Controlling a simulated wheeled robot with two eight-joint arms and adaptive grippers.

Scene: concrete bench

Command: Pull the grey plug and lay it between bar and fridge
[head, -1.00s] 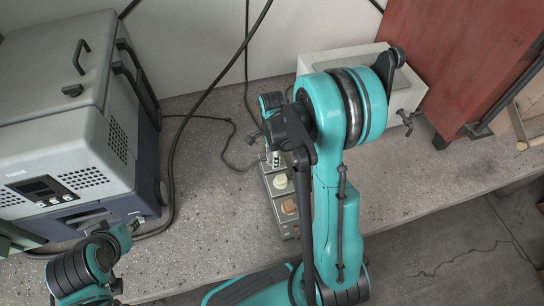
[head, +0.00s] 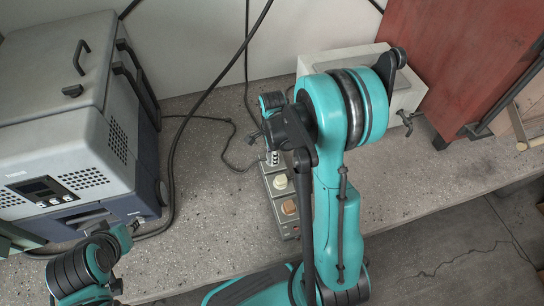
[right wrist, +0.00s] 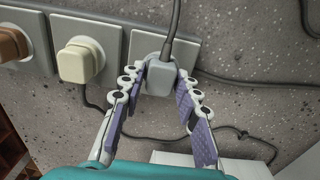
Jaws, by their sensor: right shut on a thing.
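The grey plug (right wrist: 156,72) is at the end socket of the grey power bar (right wrist: 112,35) in the right wrist view, its dark cord running up. I cannot tell whether it is fully seated. My right gripper (right wrist: 164,82) is shut on the plug, with a purple-padded finger on each side. In the head view my right gripper (head: 272,157) is over the bar's far end, partly hidden by my arm, and hides the plug. The fridge (head: 75,140), a grey and dark-blue box, stands at the left. My left arm is low at the left; its fingers cannot be made out.
A cream plug (head: 280,182) and a brown plug (head: 289,207) sit in the bar (head: 268,185). Bare speckled bench (head: 215,200) lies between bar and fridge, with a black cable (head: 174,150) near the fridge. A pale block (head: 400,95) and a red panel (head: 450,60) stand right.

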